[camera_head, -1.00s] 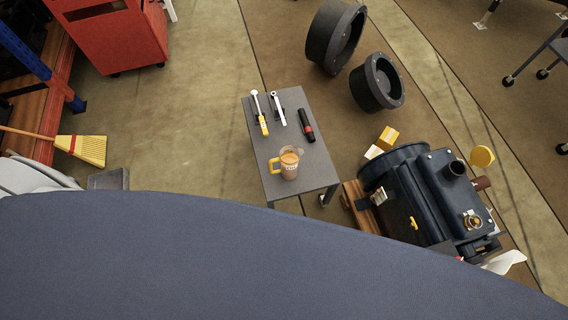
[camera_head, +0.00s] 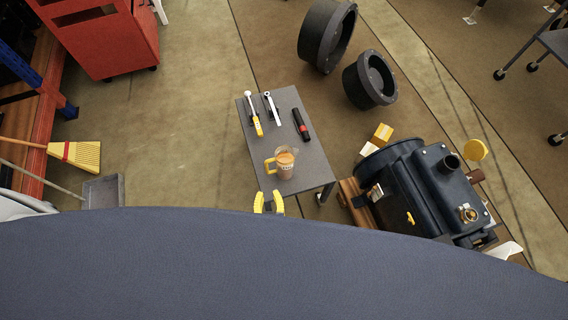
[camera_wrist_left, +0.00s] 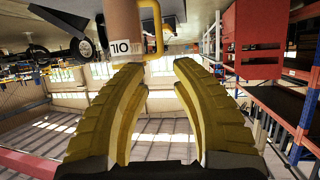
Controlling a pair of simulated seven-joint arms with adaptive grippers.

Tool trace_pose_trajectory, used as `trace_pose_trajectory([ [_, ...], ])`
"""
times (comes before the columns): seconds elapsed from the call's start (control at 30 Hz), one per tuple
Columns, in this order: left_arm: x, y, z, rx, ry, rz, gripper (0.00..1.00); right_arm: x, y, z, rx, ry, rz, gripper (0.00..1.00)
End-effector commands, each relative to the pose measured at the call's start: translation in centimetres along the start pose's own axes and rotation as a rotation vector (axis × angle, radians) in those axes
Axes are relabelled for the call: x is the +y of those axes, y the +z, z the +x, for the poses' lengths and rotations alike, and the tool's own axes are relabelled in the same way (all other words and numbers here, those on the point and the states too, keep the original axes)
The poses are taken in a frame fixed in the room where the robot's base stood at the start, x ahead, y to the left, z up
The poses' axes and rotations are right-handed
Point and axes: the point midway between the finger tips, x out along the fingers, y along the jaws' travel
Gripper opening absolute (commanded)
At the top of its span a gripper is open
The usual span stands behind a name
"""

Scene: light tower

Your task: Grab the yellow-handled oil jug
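The oil jug (camera_head: 286,166), a clear jug with orange-brown contents, stands upright near the front end of the small grey table (camera_head: 312,168). Its yellow handle (camera_head: 269,166) points left. My left gripper (camera_head: 269,196), with yellow fingers, is in front of the table, close to the jug but apart from it. In the left wrist view, the two ridged fingers (camera_wrist_left: 160,68) are spread with nothing between them. The jug's labelled body (camera_wrist_left: 124,35) and yellow handle (camera_wrist_left: 157,35) show upside down just beyond the fingertips. My right gripper is not in view.
A yellow-handled tool (camera_head: 257,125), a silver wrench (camera_head: 272,108) and a black-and-red flashlight (camera_head: 301,125) lie farther back on the table. A dark machine (camera_head: 425,190) stands to the right. Black round parts (camera_head: 370,80) lie behind it.

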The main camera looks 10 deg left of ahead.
Motion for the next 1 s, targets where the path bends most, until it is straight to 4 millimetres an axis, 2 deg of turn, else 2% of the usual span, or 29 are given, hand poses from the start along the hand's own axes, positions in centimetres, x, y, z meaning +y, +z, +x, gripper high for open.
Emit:
trace_pose_trajectory([
  [0.6,0.0,-0.1,10.1,0.004,0.002,0.01,0.25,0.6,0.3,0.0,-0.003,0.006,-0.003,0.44],
  [0.73,0.1,-0.1,11.2,0.003,0.003,0.009,0.25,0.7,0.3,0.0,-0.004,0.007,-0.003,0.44],
  [1.0,0.1,0.0,12.3,0.003,0.002,0.008,0.25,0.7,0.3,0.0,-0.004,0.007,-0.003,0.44],
])
